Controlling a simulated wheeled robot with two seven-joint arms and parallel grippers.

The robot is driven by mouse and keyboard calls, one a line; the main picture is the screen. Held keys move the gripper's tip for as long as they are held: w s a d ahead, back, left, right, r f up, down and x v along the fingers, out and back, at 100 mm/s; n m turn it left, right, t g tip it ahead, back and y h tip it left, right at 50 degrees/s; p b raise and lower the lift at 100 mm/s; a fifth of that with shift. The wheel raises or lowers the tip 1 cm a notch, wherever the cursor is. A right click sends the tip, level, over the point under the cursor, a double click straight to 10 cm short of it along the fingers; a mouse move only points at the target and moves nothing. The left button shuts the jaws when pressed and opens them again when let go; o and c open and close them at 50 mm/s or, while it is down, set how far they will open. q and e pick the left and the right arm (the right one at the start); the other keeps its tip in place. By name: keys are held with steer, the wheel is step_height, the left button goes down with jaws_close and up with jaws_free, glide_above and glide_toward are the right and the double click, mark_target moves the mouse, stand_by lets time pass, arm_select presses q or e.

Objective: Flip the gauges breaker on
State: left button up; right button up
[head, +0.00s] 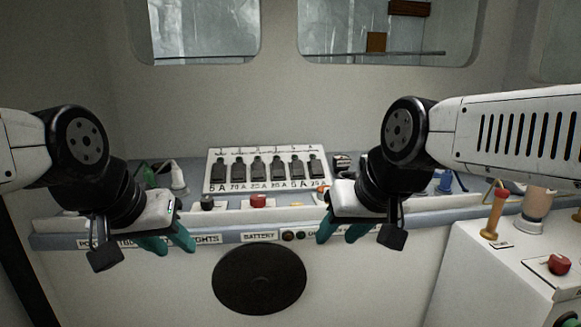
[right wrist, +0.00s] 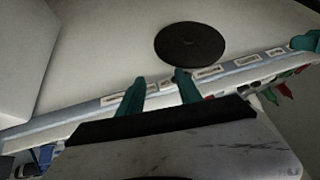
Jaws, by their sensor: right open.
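The white breaker panel (head: 209,175) stands on the console shelf in the middle of the head view. It carries a row of several dark breakers (head: 256,168) with amp ratings below. The small labels above them are too small to read, so I cannot tell which is gauges. My left gripper (head: 174,250) is open and empty, low in front of the shelf, left of the panel. My right gripper (head: 337,240) is open and empty at the shelf's front edge, right of and below the panel. Its teal fingers also show apart in the right wrist view (right wrist: 158,90).
A red button (head: 258,201) and a dark knob (head: 207,202) sit before the panel. The front strip has labels such as BATTERY (head: 259,237), above a round black disc (head: 259,280). A white cabinet (head: 500,265) with an orange-handled lever (head: 495,212) stands at right.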

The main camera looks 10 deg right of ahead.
steer(key=shift+w+d+r+n, duration=0.1)
steer(key=shift+w+r+n, duration=0.5)
steer(key=shift+w+r, duration=0.45)
steer(key=c, duration=0.7)
steer(key=w+r+n, duration=0.1)
steer(key=w+r, duration=0.1)
steer(key=w+r+n, duration=0.2)
steer(key=w, duration=0.1)
steer(key=w+r+n+g, duration=0.1)
steer(key=w+r+n, duration=0.1)
steer(key=shift+w+r, duration=0.35)
steer(key=shift+w, duration=0.05)
jaws_close()
steer(key=w+r+n, duration=0.3)
steer(key=w+n, duration=0.2)
steer(key=w, duration=0.2)
steer(key=w+d+r+n+g+y, duration=0.1)
steer(key=w+r+n, duration=0.2)
steer(key=w+n, duration=0.2)
steer(key=shift+w+r+n+y, duration=0.3)
steer(key=shift+w+r, duration=0.1)
steer(key=shift+w, duration=0.95)
